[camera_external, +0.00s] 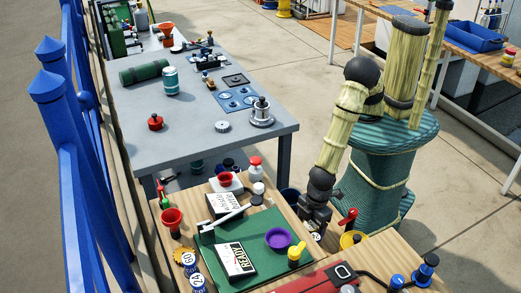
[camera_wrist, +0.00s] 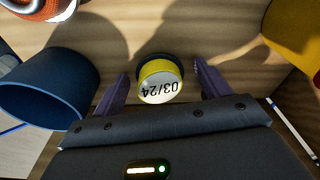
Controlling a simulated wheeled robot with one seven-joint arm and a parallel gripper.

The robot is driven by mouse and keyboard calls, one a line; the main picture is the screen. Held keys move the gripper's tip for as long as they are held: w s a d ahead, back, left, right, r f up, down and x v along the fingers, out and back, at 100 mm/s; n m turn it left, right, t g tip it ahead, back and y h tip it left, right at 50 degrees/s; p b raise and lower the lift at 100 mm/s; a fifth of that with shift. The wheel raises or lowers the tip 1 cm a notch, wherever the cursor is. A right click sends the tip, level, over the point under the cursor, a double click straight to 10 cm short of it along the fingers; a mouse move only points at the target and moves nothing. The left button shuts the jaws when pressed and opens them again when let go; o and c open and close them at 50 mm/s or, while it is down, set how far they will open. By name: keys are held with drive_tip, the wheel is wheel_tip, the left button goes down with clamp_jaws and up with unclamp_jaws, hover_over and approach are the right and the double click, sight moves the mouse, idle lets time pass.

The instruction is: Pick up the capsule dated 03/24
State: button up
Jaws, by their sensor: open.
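The capsule dated 03/24 (camera_wrist: 160,82) stands on the wooden surface in the wrist view. It has a white top with black print, yellow sides and a dark base. My gripper (camera_wrist: 161,70) is open, with one purple finger on each side of the capsule. Gaps show between the capsule and both fingers, and nothing is held. In the external view my gripper (camera_external: 315,222) is low at the right part of the wooden bench, and the capsule's pale top (camera_external: 316,237) shows just below it, partly hidden.
A dark blue cup (camera_wrist: 45,92) lies close to the left finger in the wrist view. A yellow object (camera_wrist: 295,35) is at the right. In the external view a green mat (camera_external: 215,240) holds a purple bowl (camera_external: 278,239) and a READY box (camera_external: 235,262). A red-handled item (camera_external: 348,218) stands right.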

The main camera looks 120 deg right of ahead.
sight(310, 225)
drive_tip(key=c, duration=1.1)
wheel_tip(310, 225, up, 10)
drive_tip(key=shift+p, duration=0.4)
